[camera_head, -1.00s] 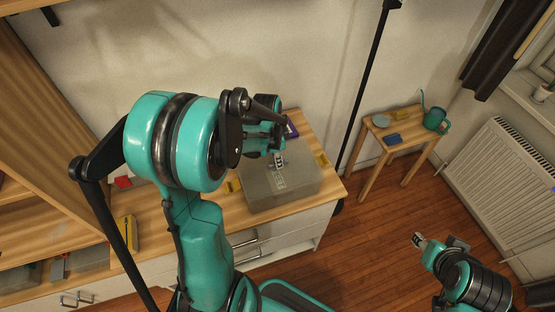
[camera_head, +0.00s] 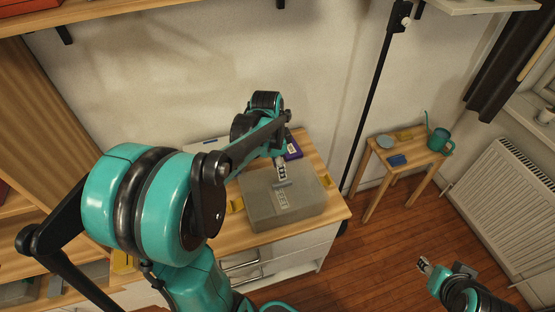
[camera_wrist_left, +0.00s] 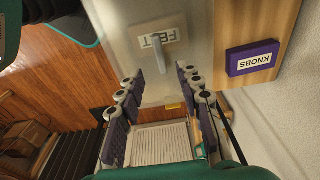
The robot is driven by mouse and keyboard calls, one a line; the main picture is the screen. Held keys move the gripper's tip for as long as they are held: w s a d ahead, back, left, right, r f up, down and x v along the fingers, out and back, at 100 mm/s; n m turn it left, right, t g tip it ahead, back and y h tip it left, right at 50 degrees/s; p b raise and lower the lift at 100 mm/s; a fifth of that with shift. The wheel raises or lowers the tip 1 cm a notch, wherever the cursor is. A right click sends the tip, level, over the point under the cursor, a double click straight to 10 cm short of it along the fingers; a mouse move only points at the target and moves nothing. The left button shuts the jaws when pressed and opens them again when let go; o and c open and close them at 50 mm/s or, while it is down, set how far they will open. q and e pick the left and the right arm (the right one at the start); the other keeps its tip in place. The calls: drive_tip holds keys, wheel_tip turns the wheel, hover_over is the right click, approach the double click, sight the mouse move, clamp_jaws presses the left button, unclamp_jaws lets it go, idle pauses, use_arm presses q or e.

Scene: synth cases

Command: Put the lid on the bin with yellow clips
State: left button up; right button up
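The grey bin (camera_head: 258,221) stands on the wooden counter, with a yellow clip (camera_head: 236,205) on its left and another (camera_head: 325,181) on its right, both sticking outward. A flat grey lid (camera_head: 262,190) lies over its top; whether it is fully seated I cannot tell. The lid carries a bar handle (camera_wrist_left: 160,54) and a FELT label (camera_wrist_left: 160,37). My left gripper (camera_head: 281,170) is above the lid near the handle. In the left wrist view its fingers (camera_wrist_left: 160,100) are spread with nothing held. My right gripper (camera_head: 424,265) is small, far from the bin, over the floor.
A purple KNOBS box (camera_head: 293,151), also in the wrist view (camera_wrist_left: 252,58), lies behind the bin. A pale flat thing (camera_head: 205,150) is partly hidden behind my left arm. A small stool (camera_head: 413,157) with a watering can (camera_head: 439,140) and a radiator (camera_head: 515,185) stand at right.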

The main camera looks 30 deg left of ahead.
use_arm(q)
drive_tip(key=r, duration=0.4)
drive_tip(key=shift+s+a+r, duration=0.15)
drive_tip(key=shift+s, duration=0.05)
idle(0.3)
drive_tip(key=s+d+f+n+t+b, duration=0.2)
drive_tip(key=s+d+n+t, duration=0.1)
drive_tip(key=s+d+n, duration=0.1)
drive_tip(key=s+d+f+n+t+y+b, duration=0.1)
drive_tip(key=s+d+f+n+t+b, duration=0.1)
drive_tip(key=d, duration=0.5)
drive_tip(key=s+n+t+b, duration=0.1)
drive_tip(key=s+n, duration=0.1)
drive_tip(key=s, duration=0.1)
drive_tip(key=shift+s+d+f+b, duration=0.35)
